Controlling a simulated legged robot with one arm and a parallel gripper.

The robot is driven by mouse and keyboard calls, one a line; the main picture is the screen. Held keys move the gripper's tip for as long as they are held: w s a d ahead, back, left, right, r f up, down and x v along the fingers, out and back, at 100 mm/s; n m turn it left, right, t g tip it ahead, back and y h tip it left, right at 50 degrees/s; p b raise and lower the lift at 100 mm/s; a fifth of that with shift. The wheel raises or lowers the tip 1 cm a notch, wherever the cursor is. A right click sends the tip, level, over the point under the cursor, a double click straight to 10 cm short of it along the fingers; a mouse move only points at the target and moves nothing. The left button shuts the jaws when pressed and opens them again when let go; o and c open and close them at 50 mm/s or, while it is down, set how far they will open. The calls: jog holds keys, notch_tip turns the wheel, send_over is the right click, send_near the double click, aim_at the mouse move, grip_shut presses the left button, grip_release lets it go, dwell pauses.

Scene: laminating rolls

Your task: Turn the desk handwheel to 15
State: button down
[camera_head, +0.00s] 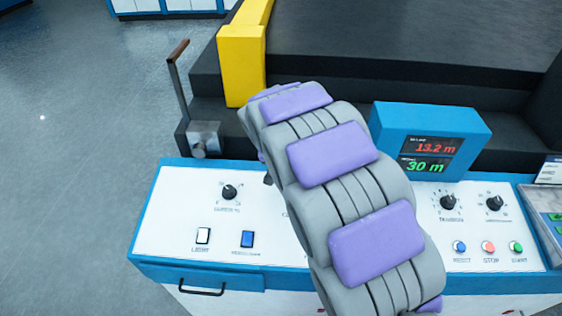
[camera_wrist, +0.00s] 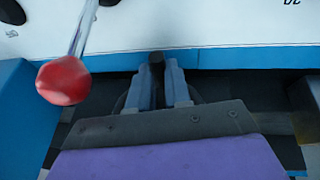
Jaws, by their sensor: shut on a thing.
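In the wrist view my gripper (camera_wrist: 168,75) has its two grey-blue fingers close together, shut on a small dark piece that I take for the grip of the desk handwheel (camera_wrist: 157,58). A dark curved edge shows on both sides behind the fingers; most of the wheel is hidden by my gripper. In the head view my grey and purple arm covers the middle of the desk (camera_head: 180,210), hiding the gripper and handwheel. The blue display box (camera_head: 433,135) reads 13.2 m in red and 30 m in green.
A lever with a red ball (camera_wrist: 65,80) stands left of my gripper in the wrist view. Dials, switches and coloured buttons (camera_head: 488,247) sit on the desk panel. A brown-handled lever (camera_head: 178,75) and a yellow post (camera_head: 241,65) stand behind it. Open floor lies left.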

dwell(0.4)
jog(key=c, duration=1.1)
grip_release()
jog(key=p+v, duration=0.1)
jog(key=v, duration=0.4)
jog(key=p+v, duration=0.1)
jog(key=v, duration=0.5)
jog(key=p+v, duration=0.1)
jog(key=v, duration=0.5)
jog(key=shift+a+p, duration=0.35)
